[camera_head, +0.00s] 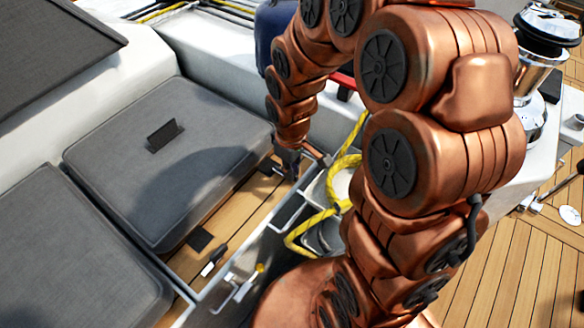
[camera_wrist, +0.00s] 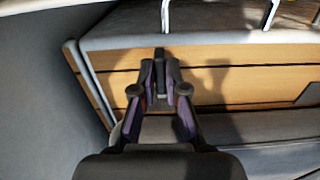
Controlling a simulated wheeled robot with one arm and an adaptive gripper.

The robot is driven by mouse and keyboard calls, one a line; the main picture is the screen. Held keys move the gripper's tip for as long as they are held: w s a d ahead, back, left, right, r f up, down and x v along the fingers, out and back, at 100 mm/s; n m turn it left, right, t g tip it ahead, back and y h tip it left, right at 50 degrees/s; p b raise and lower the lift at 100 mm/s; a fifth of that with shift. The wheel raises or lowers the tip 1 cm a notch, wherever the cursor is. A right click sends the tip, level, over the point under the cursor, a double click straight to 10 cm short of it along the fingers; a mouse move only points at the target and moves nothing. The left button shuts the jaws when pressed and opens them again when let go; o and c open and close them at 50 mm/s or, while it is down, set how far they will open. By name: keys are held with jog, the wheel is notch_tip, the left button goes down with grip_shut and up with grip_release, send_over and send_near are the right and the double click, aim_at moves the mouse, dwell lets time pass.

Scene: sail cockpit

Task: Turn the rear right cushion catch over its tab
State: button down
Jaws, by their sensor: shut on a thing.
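My gripper (camera_head: 287,160) reaches down at the far right corner of the far grey cushion (camera_head: 185,130), beside the wooden strip. In the wrist view my gripper (camera_wrist: 161,92) has its fingers closed around a small dark upright catch (camera_wrist: 160,64), which stands against the wood facing. A dark tab (camera_head: 268,166) lies on the wood just left of the gripper in the head view. The gripper hides most of the held catch there, and I cannot tell whether it overlaps the tab.
Another dark tab (camera_head: 200,238) and a second catch (camera_head: 214,260) lie nearer along the wooden strip. A near cushion (camera_head: 70,255) is at left. Yellow rope (camera_head: 345,165) and a metal winch (camera_head: 540,60) are to the right. A pale wall (camera_wrist: 40,90) stands close left of the gripper.

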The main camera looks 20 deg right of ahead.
jog(key=shift+w, duration=0.1)
jog(key=c, duration=1.2)
grip_release()
jog(key=shift+r, duration=0.1)
notch_tip(320, 180, up, 12)
